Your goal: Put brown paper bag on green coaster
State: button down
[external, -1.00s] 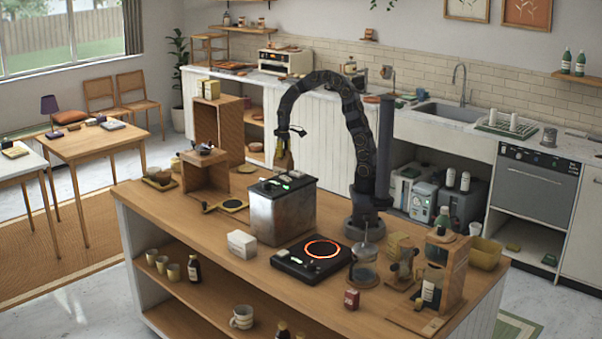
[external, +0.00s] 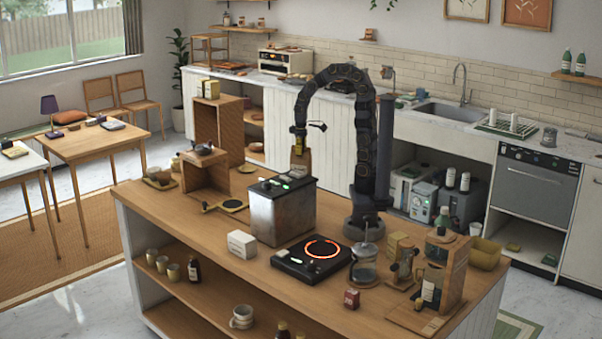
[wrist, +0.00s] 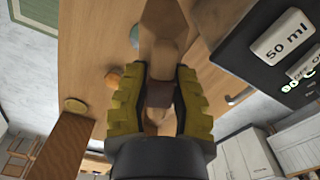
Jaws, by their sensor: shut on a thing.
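My gripper (external: 299,143) is shut on the brown paper bag (external: 301,161), which hangs below the yellow fingers behind the metal box in the external view. The bag's lower part is hidden there by the box or close to its top edge. In the wrist view, the yellow fingers (wrist: 160,98) close around the tan bag (wrist: 168,38), which extends away from them. A greenish round disc (wrist: 134,36), likely the green coaster, lies on the wood just left of the bag. I cannot make out the coaster in the external view.
The metal box (external: 281,215) with a dark top stands in front of the bag. A wooden open shelf (external: 206,172) is to the left. A hot plate (external: 311,256) glows at the front. An orange round item (wrist: 112,79) lies near the disc.

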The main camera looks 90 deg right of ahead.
jog(key=w+d+f, duration=0.5)
jog(key=w+f, duration=0.1)
jog(key=f, duration=0.4)
jog(key=shift+w+d+f, duration=0.25)
jog(key=shift+d, duration=0.05)
jog(key=shift+f, duration=0.2)
jog(key=c, duration=1)
grip_release()
